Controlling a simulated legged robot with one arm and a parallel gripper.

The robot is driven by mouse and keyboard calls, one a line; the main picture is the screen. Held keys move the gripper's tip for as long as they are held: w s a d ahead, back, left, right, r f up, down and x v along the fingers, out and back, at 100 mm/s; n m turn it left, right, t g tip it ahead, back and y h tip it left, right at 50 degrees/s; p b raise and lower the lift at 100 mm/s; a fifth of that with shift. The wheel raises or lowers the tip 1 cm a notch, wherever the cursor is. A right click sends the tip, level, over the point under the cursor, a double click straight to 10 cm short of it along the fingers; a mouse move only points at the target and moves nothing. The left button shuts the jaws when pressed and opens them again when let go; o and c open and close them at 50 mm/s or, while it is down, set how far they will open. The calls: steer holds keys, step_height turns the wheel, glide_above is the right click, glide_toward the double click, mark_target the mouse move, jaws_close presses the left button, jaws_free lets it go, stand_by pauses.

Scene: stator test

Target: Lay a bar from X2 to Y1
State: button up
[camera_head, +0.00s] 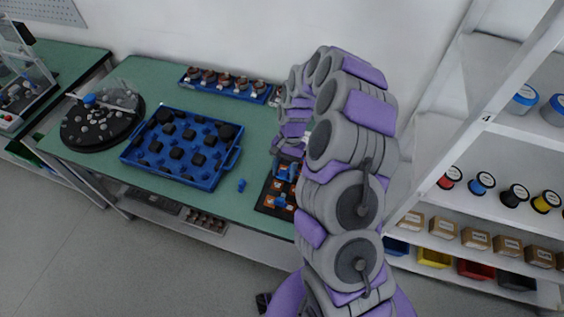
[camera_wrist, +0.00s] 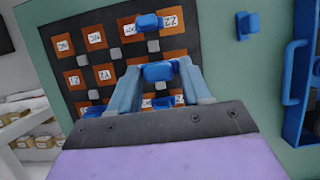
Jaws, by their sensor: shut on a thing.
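A dark board (camera_wrist: 100,57) with orange labelled pads and small grey squares lies on the green table; its labels appear upside down and I cannot read them surely. It also shows in the head view (camera_head: 263,207), partly behind my arm. My gripper (camera_wrist: 160,76) is shut on a blue bar (camera_wrist: 158,71) in front of the board; I cannot tell whether the bar touches it. Another blue bar (camera_wrist: 148,22) lies on the board at the top of the wrist view. More blue shows around and below my fingers, partly hidden. A loose blue piece (camera_wrist: 247,26) lies beside the board.
A blue tray (camera_head: 214,181) with several black parts stands left of the board. A round black turntable (camera_head: 72,137) is at the far left. A blue rack (camera_head: 215,90) of parts stands at the back. Shelves with spools and boxes (camera_head: 475,240) are to the right.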

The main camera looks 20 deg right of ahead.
steer(key=shift+s+d+f, duration=0.15)
steer(key=shift+d+f, duration=0.25)
steer(key=shift+f, duration=0.05)
steer(key=shift+d+f+b, duration=0.55)
steer(key=shift+d+f, duration=0.05)
steer(key=shift+f, duration=0.5)
steer(key=shift+f+b, duration=0.35)
steer(key=shift+f, duration=0.05)
steer(key=shift+a+f+b, duration=0.3)
steer(key=shift+a+f, duration=0.35)
steer(key=shift+a, duration=0.15)
steer(key=shift+d, duration=0.7)
steer(key=shift+a+p, duration=0.35)
steer(key=shift+a, duration=0.3)
steer(key=shift+d, duration=0.1)
